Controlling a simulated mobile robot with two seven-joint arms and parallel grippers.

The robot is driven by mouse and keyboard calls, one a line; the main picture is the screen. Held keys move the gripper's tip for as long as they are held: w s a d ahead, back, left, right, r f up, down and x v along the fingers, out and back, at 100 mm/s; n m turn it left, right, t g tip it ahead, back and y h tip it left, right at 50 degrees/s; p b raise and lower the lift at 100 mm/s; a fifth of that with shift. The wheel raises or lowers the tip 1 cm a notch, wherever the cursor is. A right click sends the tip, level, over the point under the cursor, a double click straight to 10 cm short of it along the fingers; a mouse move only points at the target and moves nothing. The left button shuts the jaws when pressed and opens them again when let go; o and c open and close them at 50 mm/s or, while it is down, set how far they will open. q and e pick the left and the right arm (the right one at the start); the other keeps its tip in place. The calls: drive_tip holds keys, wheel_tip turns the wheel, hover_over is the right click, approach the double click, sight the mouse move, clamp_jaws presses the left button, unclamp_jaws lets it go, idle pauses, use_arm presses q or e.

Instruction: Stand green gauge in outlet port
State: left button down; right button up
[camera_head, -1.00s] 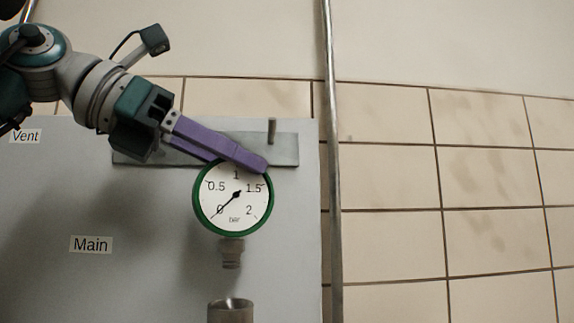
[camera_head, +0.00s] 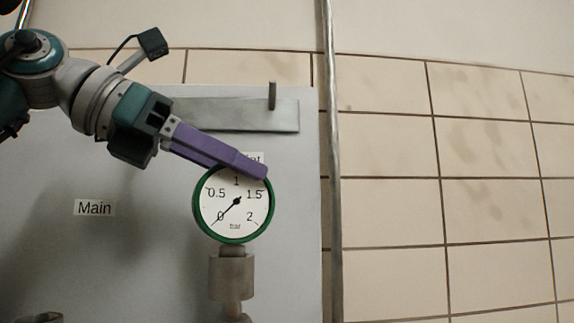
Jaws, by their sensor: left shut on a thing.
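The green-rimmed gauge (camera_head: 234,204) has a white dial reading 0 to 2 bar and is upright in the head view. My left gripper (camera_head: 258,170) has purple fingers and is shut on the gauge's upper rim, coming in from the upper left. The metal outlet port (camera_head: 231,275) is directly below the gauge. The gauge's short stem meets the port's top, and its lower part is hidden, apparently inside the port. How deep it sits I cannot tell. My right gripper is not in view.
A grey panel (camera_head: 120,250) stands behind, with a "Main" label (camera_head: 95,208) at left and a label (camera_head: 254,157) partly covered by my fingers. A metal strip with a peg (camera_head: 272,97) is above. A vertical pipe (camera_head: 333,200) runs right of the panel. Another fitting (camera_head: 45,318) shows at bottom left.

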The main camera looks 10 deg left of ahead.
use_arm(q)
drive_tip(key=shift+f, duration=0.3)
drive_tip(key=shift+c, duration=2.4)
unclamp_jaws()
